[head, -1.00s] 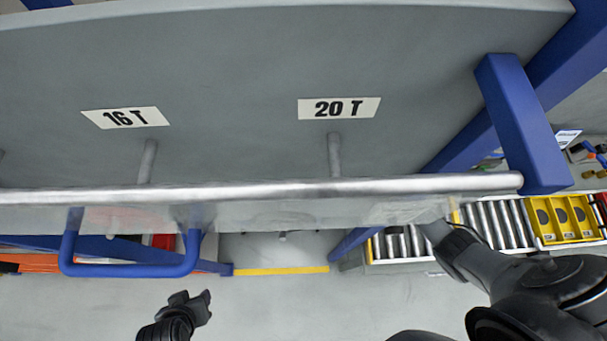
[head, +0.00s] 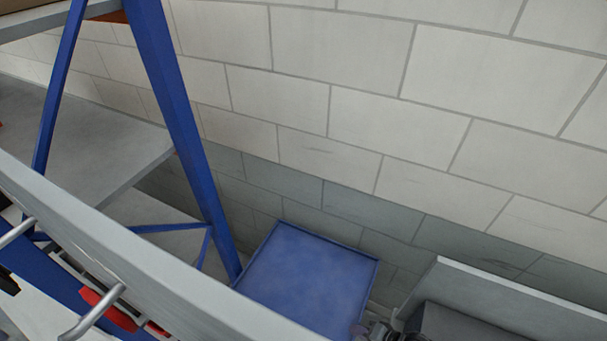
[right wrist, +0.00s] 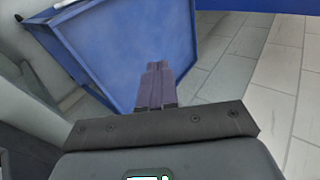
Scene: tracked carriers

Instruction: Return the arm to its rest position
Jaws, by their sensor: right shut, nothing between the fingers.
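My right gripper (right wrist: 155,80) shows in the right wrist view with its two fingers together and nothing between them. It points toward a blue box-like thing (right wrist: 115,50); I cannot tell whether they touch. In the head view only a small dark part of my right gripper (head: 375,331) shows at the bottom edge, in front of the lower right of a blue panel (head: 310,275). My left gripper is not in view.
A grey board with metal hooks (head: 105,245) crosses the lower left. Behind it stand a blue frame (head: 180,120) and grey shelves (head: 85,135). A pale block wall (head: 370,70) fills the back. A grey-edged unit (head: 500,290) stands at the lower right.

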